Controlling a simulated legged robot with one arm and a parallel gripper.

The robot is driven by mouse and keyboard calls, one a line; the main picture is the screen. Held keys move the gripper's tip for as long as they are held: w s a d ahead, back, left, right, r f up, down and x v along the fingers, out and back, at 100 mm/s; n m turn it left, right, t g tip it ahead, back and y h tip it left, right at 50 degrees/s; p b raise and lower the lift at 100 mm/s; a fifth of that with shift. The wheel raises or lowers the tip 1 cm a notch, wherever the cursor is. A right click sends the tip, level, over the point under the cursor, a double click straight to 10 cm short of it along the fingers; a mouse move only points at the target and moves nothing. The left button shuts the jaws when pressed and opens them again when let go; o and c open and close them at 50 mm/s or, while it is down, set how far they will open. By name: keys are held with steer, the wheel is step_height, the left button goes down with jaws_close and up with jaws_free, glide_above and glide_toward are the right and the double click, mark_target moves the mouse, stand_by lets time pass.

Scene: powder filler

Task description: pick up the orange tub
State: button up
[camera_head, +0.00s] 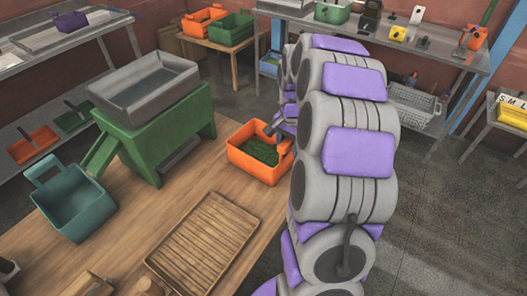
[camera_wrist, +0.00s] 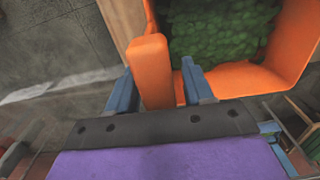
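The orange tub (camera_head: 248,165) stands upright on the wooden table near its right edge, with leafy green contents inside. In the wrist view, the tub (camera_wrist: 245,80) fills the upper right, and its thick orange handle (camera_wrist: 152,75) stands at the near side. My gripper (camera_wrist: 158,66) has one blue finger on each side of this handle. The left finger is close against the handle, and a small gap shows by the right finger. In the head view, my gripper (camera_head: 279,127) is at the tub's right side, partly hidden by my arm.
A green stand (camera_head: 160,135) with a grey hopper (camera_head: 145,90) is left of the tub. A teal tub (camera_head: 78,208) and a slatted wooden tray (camera_head: 205,240) also lie on the table (camera_head: 150,215). Another orange tub (camera_head: 205,22) sits on a back table.

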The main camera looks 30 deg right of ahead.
jaws_close()
stand_by(0.7)
